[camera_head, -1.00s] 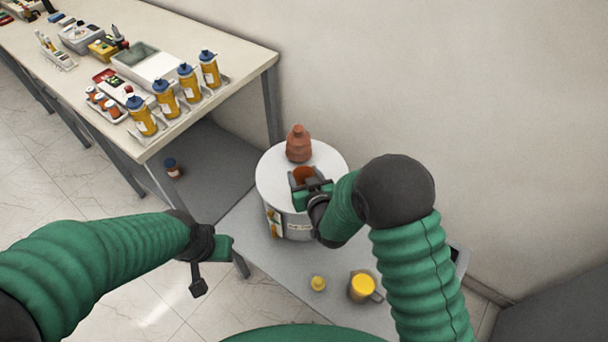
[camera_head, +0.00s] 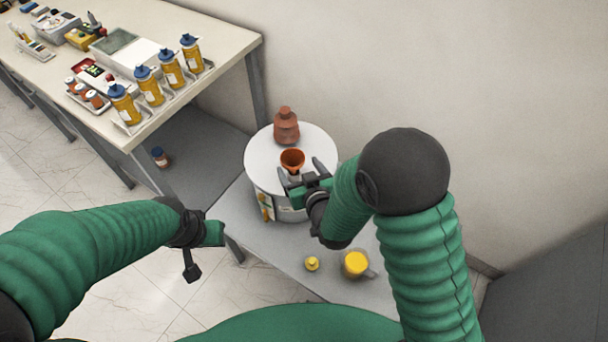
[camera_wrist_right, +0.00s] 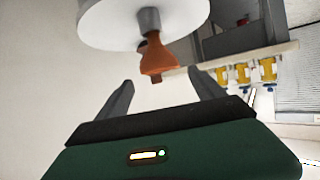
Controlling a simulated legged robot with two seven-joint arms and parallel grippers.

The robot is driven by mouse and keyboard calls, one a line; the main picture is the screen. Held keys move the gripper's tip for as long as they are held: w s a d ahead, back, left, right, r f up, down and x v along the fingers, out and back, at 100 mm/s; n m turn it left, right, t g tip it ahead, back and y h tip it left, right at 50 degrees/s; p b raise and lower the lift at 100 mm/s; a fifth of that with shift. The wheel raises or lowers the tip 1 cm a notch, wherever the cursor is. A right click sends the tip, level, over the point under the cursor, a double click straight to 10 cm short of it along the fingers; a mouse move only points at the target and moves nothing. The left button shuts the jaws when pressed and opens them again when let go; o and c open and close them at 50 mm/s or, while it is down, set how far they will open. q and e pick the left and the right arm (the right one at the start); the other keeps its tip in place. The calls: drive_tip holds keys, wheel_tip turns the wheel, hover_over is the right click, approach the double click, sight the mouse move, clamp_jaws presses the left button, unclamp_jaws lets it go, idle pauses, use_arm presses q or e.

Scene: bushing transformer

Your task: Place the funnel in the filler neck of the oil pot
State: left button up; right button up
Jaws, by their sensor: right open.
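The oil pot is a white drum with a round white lid (camera_head: 262,152) in the head view. The orange funnel (camera_head: 292,158) stands upright, wide mouth up, on the short grey filler neck on the lid. The wrist view, where the pot appears upside down, shows the grey neck (camera_wrist_right: 149,19) with the flaring funnel (camera_wrist_right: 158,60) on it; how deep the spout sits is hidden. My right gripper (camera_head: 303,172) is open, just in front of the funnel and apart from it. My left gripper (camera_head: 192,270) is well left of the pot, its jaws unclear.
A brown bushing (camera_head: 286,127) stands on the lid behind the funnel. A small yellow object (camera_head: 312,264) and a yellow-filled jug (camera_head: 355,264) stand on the grey surface in front. A workbench (camera_head: 200,101) with yellow bottles is at left.

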drive_tip(key=s+d+m+g+h, duration=0.3)
drive_tip(key=s+d+g, duration=0.7)
drive_tip(key=s+d, duration=0.8)
drive_tip(key=shift+s+r+h, duration=0.3)
drive_tip(key=shift+s+r, duration=0.15)
drive_tip(key=shift+s, duration=0.1)
drive_tip(key=shift+d+r, duration=0.1)
